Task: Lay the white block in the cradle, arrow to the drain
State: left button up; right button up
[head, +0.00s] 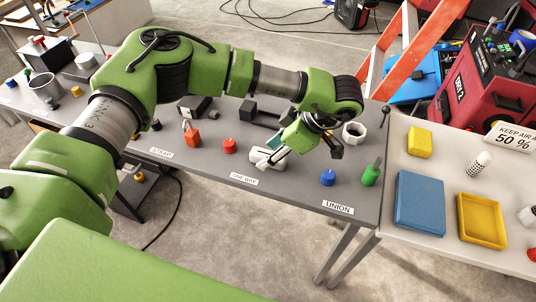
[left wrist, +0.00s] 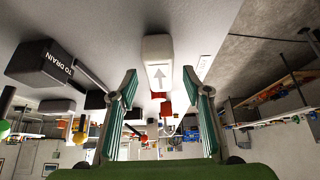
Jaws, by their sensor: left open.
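The white block (left wrist: 158,50) lies on the grey table, with a grey arrow pointing up in the left wrist view. It also shows in the head view (head: 262,157), behind the ONE WAY label. My left gripper (left wrist: 164,88) is open, with its teal fingers apart and the block seen between and beyond them. In the head view my left gripper (head: 309,142) is just right of the block and partly over it. A black box (left wrist: 45,62) marked TO DRAIN is at the wrist view's left. I cannot make out the cradle clearly. My right gripper is out of view.
A red knob (head: 230,146) and a red bottle (head: 192,136) stand left of the block. The ONE WAY label (head: 244,179) marks the table's front edge.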

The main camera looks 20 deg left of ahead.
pick_arm(q)
jog(key=shift+d, duration=0.1)
grip_shut()
jog(key=shift+r, duration=0.1)
